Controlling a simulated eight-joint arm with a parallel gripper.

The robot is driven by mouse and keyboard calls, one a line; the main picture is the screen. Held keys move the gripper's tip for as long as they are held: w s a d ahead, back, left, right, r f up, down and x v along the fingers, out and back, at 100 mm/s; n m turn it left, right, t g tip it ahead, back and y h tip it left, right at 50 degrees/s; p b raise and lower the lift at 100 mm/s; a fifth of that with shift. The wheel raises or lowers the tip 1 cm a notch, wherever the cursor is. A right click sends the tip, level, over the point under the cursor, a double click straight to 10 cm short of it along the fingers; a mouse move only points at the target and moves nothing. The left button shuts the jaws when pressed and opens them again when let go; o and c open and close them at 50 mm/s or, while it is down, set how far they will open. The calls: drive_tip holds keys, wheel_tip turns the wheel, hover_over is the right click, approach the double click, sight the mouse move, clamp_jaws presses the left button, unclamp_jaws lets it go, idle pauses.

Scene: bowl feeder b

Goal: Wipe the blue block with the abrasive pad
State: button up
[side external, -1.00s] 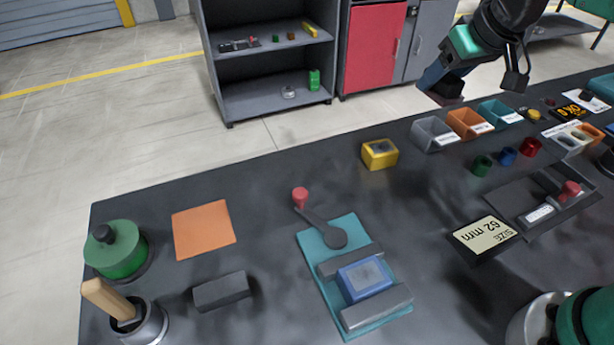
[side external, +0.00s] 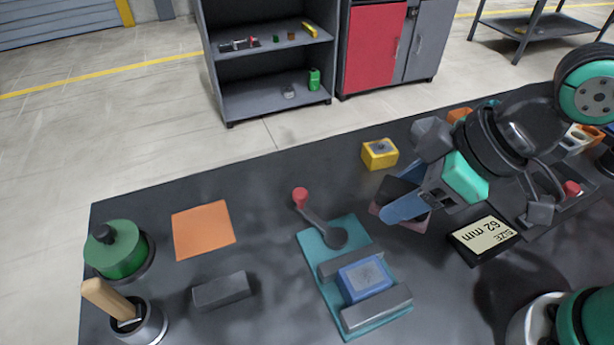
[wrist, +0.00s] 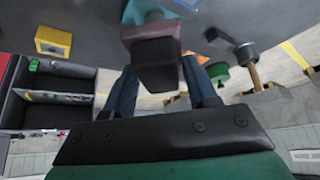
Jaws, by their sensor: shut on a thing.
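The blue block (side external: 365,279) sits between the two grey jaws of a vise on a teal plate (side external: 313,242), its worn grey top facing up. My gripper (side external: 397,200) is shut on a dark block with a mauve face, which looks like the abrasive pad (side external: 381,211). It is held above the table, up and to the right of the vise in the side view. In the wrist view the pad (wrist: 155,58) is between my fingers (wrist: 160,75).
A crank with a red knob (side external: 300,196) stands at the vise's far end. A yellow block (side external: 379,153) lies beyond my gripper. A dark bar (side external: 220,291), orange sheet (side external: 203,230), green pot (side external: 116,250) and brush holder (side external: 146,326) are left.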

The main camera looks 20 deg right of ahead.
drive_tip(key=s+a+n, duration=0.1)
drive_tip(key=s, duration=0.1)
hover_over(370, 261)
drive_tip(key=s+d, duration=0.1)
drive_tip(key=shift+s+d+f, duration=0.1)
drive_tip(key=shift+f, duration=1.55)
drive_tip(key=shift+s+f, duration=0.1)
drive_tip(key=shift+f, duration=2.5)
drive_tip(key=shift+a+f, duration=0.15)
drive_tip(key=shift+a, duration=2.75)
drive_tip(key=shift+d, duration=2.95)
wheel_tip(370, 261, up, 8)
